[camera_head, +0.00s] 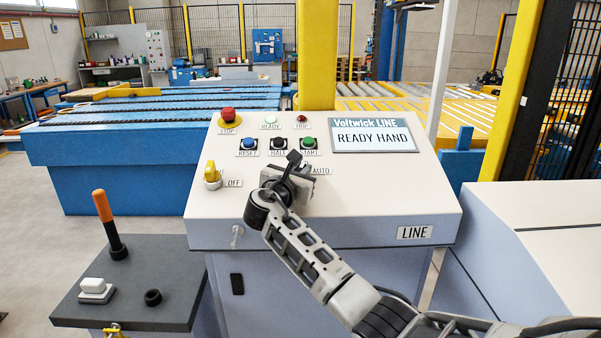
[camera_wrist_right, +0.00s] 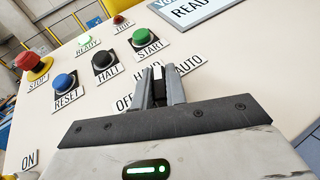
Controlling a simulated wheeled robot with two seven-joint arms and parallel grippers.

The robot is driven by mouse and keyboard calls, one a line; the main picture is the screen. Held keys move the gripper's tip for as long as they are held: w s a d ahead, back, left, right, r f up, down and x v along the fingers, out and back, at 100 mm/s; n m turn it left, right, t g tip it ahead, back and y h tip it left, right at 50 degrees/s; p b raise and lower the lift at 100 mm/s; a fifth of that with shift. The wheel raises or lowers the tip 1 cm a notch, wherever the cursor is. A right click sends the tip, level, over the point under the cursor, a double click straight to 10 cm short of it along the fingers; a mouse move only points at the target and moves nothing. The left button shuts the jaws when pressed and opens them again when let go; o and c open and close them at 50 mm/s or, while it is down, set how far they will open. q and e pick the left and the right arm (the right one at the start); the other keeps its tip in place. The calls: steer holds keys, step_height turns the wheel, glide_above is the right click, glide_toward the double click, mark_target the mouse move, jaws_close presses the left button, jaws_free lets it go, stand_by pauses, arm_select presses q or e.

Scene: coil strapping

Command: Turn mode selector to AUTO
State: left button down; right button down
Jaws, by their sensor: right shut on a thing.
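The mode selector (camera_wrist_right: 157,73) shows in the right wrist view as a small dark knob with a white mark between my fingers. Labels OFF, HAND and AUTO (camera_wrist_right: 190,65) stand around it, and the white mark points up toward the HAND label, which is partly covered. My right gripper (camera_wrist_right: 161,90) is shut on the selector. In the head view, my right gripper (camera_head: 292,165) sits over the sloped panel and hides most of the selector; the AUTO label shows just right of it. The display (camera_head: 373,138) reads READY HAND. My left gripper is not in view.
RESET, HALT and START buttons (camera_head: 309,143) stand close above the gripper, with a red STOP button (camera_head: 228,115) farther up left. A yellow rotary switch (camera_head: 211,173) is at the left by an OFF label. An orange-handled lever (camera_head: 103,208) stands on a grey box.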

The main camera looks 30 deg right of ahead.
steer(key=m+g, duration=0.1)
steer(key=m+g+h+b, duration=0.1)
steer(key=m+g, duration=0.1)
steer(key=m+g+b, duration=0.1)
steer(key=shift+a+f+m+g+h, duration=0.1)
steer(key=shift+f+m+g+h, duration=0.2)
steer(key=shift+g+h, duration=0.1)
steer(key=m+g+b, duration=0.3)
steer(key=b, duration=0.1)
steer(key=shift+g, duration=0.3)
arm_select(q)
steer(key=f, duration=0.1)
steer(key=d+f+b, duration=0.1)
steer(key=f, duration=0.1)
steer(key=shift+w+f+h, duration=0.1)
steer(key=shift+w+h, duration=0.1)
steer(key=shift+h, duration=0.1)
arm_select(e)
steer(key=shift+g, duration=0.3)
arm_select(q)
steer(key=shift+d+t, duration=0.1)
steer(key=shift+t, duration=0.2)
arm_select(e)
steer(key=shift+m, duration=0.4)
arm_select(q)
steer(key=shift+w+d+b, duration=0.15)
steer(key=shift+b, duration=0.2)
arm_select(e)
steer(key=shift+g, duration=0.3)
